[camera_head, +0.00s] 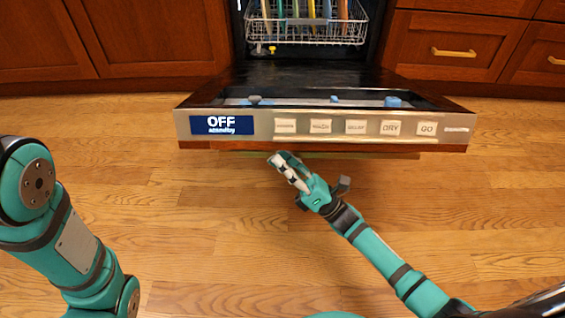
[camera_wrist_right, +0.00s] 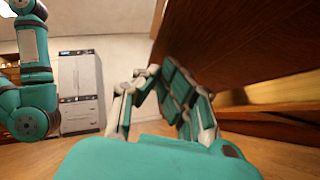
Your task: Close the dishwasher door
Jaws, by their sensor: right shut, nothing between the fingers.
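The dishwasher door (camera_head: 320,130) is lowered, lying about flat out into the room. Its steel control strip with an OFF display and several buttons faces me. My right gripper (camera_head: 282,162) is shut and empty at the door's front lower edge, left of the middle; its fingertips reach just under the edge. In the right wrist view, the fingers (camera_wrist_right: 160,90) are close beside the door's brown wooden outer panel (camera_wrist_right: 245,40); I cannot tell whether they touch it. My left arm is at the left, but its gripper is out of view.
A dish rack (camera_head: 305,38) with several coloured plates sits inside the dishwasher. Wooden cabinets (camera_head: 150,40) and drawers (camera_head: 458,45) flank it. The wooden floor (camera_head: 200,240) in front is clear. A white refrigerator (camera_wrist_right: 80,85) stands far off.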

